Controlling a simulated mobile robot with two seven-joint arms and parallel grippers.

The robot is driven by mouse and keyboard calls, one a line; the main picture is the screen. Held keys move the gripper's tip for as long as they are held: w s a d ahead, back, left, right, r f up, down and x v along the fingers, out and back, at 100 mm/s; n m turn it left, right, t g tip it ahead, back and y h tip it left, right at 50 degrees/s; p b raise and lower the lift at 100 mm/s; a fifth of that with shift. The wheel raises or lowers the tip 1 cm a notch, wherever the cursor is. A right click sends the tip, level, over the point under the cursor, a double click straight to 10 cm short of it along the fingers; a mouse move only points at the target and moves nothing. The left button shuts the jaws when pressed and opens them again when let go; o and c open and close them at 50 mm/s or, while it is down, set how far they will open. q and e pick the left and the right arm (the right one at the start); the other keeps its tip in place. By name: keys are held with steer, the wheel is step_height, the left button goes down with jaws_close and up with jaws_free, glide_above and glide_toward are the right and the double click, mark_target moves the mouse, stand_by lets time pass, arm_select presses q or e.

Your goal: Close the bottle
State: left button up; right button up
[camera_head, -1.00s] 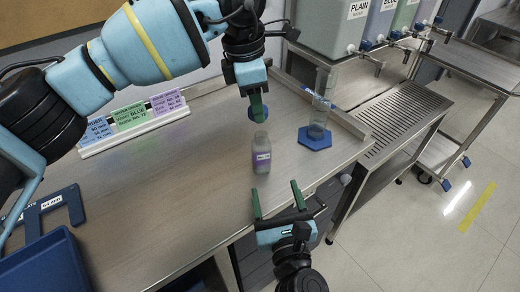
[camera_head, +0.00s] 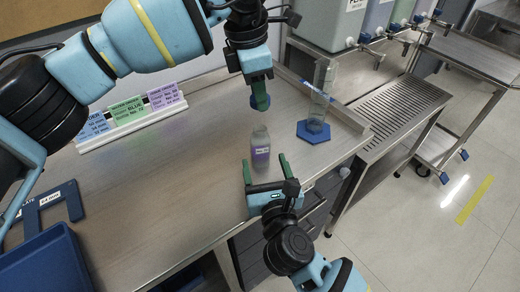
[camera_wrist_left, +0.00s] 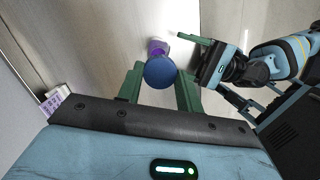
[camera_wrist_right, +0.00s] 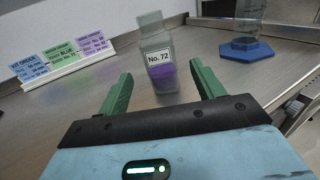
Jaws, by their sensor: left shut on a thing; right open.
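The bottle (camera_head: 260,148) stands upright and uncapped on the steel bench. In the right wrist view the bottle (camera_wrist_right: 158,60) shows a "No. 72" label and purple contents low inside. My left gripper (camera_head: 261,98) is shut on a round blue cap (camera_wrist_left: 160,72), held above the bottle and apart from it. In the left wrist view the cap hides much of the bottle (camera_wrist_left: 157,46). My right gripper (camera_head: 264,168) is open and empty, just in front of the bottle. In the right wrist view its fingers (camera_wrist_right: 160,90) point toward the bottle, one to each side.
A clear cylinder on a blue hexagonal base (camera_head: 313,132) stands to the right. Order cards in a white holder (camera_head: 130,122) are at the back left. A blue tray (camera_head: 45,262) is at the front left. Dispenser tanks (camera_head: 330,25) stand at the back right.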

steer(key=w, duration=0.3)
steer(key=w+a, duration=0.1)
steer(key=w, duration=0.2)
steer(key=shift+w+a, duration=0.15)
steer(key=shift+w, duration=0.2)
steer(key=shift+c, duration=0.5)
jaws_close()
arm_select(q)
glide_above(260, 129)
steer(key=shift+a+f, duration=0.2)
steer(key=shift+f, duration=2.3)
steer(key=shift+f, duration=0.1)
steer(key=shift+f, duration=0.8)
steer(key=shift+f, duration=0.6)
